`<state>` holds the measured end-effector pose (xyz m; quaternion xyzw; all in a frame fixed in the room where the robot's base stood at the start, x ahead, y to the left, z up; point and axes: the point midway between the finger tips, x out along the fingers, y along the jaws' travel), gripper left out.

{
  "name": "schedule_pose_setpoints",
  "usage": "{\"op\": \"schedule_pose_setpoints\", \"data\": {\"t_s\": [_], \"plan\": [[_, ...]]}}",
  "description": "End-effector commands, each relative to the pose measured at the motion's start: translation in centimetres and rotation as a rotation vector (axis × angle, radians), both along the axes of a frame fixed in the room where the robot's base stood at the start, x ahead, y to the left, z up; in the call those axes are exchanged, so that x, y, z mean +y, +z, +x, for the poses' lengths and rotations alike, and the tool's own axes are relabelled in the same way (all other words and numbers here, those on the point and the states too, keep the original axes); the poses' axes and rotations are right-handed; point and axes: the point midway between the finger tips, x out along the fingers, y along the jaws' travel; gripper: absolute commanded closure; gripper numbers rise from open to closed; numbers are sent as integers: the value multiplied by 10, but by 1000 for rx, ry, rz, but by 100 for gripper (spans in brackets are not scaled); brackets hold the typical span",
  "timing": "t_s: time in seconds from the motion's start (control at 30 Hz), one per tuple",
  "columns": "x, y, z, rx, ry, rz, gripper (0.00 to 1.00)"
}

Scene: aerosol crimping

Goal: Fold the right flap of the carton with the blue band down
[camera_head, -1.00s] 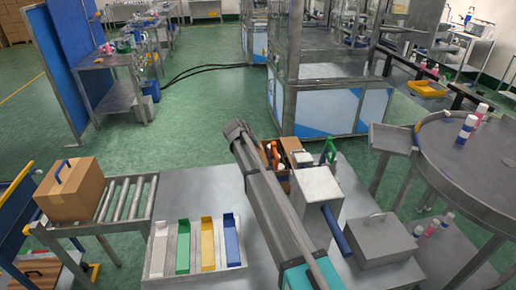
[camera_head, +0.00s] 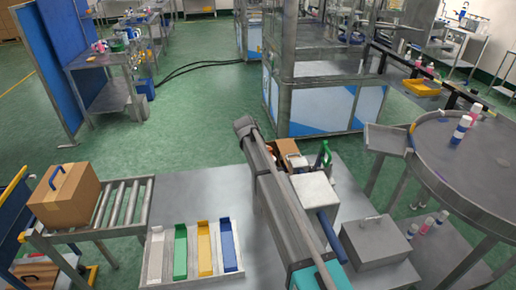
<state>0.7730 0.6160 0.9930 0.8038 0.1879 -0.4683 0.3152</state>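A brown carton (camera_head: 65,199) with a blue strap-like piece (camera_head: 58,174) on top stands on the roller conveyor at the left. Its top looks closed; I cannot make out a separate right flap. A second brown carton (camera_head: 287,147), partly hidden, stands behind the white box at the far side of the table. No blue band shows on its visible part. My arm crosses the table from the front up to the far edge and covers part of that area. My gripper cannot be made out; it is out of view or hidden behind my arm.
A roller conveyor (camera_head: 125,204) joins the steel table (camera_head: 203,196). White, green, yellow and blue trays (camera_head: 228,245) lie at its front. A white box (camera_head: 315,193), a green-handled item (camera_head: 323,155) and a grey metal box (camera_head: 377,242) stand right. A round table (camera_head: 470,165) holds bottles.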

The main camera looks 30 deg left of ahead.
Motion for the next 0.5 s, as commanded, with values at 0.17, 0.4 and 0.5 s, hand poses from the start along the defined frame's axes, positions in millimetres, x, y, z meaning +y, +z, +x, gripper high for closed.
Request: {"op": "schedule_pose_setpoints", "data": {"t_s": [0.17,0.4,0.5], "plan": [[3,0,-3,1,5,-2,100],[8,0,-8,0,13,-4,77],[11,0,-10,0,16,-3,60]]}}
